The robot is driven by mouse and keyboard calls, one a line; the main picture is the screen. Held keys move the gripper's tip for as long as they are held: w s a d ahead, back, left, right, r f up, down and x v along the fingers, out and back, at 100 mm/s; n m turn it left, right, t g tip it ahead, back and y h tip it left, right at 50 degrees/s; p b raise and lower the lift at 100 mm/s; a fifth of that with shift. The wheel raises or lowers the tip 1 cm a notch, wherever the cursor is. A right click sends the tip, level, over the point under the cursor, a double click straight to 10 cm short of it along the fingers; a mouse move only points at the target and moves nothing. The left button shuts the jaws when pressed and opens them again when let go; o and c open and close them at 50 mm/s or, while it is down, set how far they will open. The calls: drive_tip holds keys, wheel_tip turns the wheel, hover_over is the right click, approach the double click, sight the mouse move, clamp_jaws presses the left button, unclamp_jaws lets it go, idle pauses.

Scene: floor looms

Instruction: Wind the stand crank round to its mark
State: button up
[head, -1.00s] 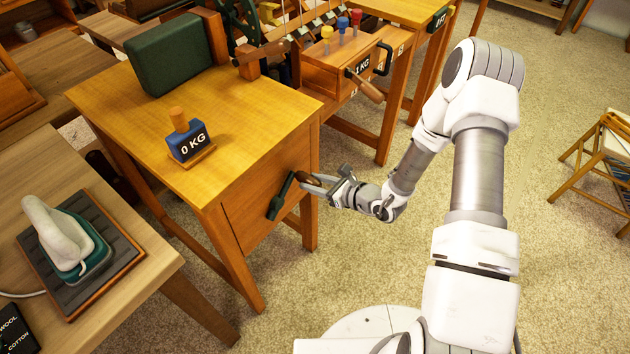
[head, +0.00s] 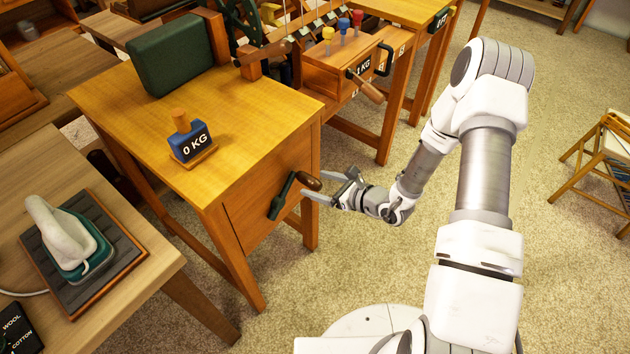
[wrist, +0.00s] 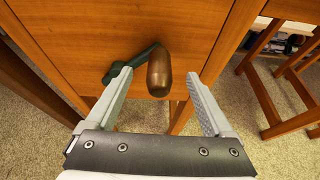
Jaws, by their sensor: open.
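The stand crank has a dark green arm (head: 281,199) on the side panel of the wooden stand (head: 262,195) and a brown wooden handle (head: 309,181). In the head view the arm slants up and right from its pivot to the handle. My gripper (head: 317,184) is open just right of the handle. In the wrist view the handle (wrist: 159,72) stands between and just beyond the fingertips, with gaps on both sides, and the green arm (wrist: 130,65) runs down-left behind it. I cannot make out a mark for the crank.
A blue block labelled 0 KG (head: 191,142) and a green padded block (head: 170,54) are on the stand's top. Another bench with a 1 KG box (head: 340,75) stands behind. An iron (head: 65,235) rests on the left table.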

drive_tip(key=shift+p+v, duration=0.65)
drive_tip(key=shift+v, duration=1.95)
drive_tip(key=p+v, duration=0.2)
drive_tip(key=v, duration=1.6)
drive_tip(key=s+a+r+n+g+h+p, duration=0.1)
drive_tip(key=s+a+r+n+g+p, duration=0.2)
drive_tip(key=r+n, duration=0.6)
drive_tip(key=s+a+r+n+g+h+p, duration=0.1)
drive_tip(key=s+a+r+n+g, duration=0.2)
drive_tip(key=a+r+n+g, duration=0.55)
drive_tip(key=s+d+r+n+t+h+p, duration=0.1)
drive_tip(key=d+r+n+t+h, duration=0.1)
drive_tip(key=r, duration=0.4)
drive_tip(key=s+d+r+n+t+h+p, duration=0.1)
drive_tip(key=s+d+r+n+t+h, duration=0.1)
drive_tip(key=r, duration=0.5)
drive_tip(key=s+d+r+n+t+h+p, duration=0.1)
drive_tip(key=d+r+n+t+h, duration=0.2)
drive_tip(key=r, duration=0.3)
drive_tip(key=shift+s+r+n+t+h, duration=0.3)
drive_tip(key=shift+s+n+t+h, duration=0.05)
drive_tip(key=shift+n+t+h, duration=0.45)
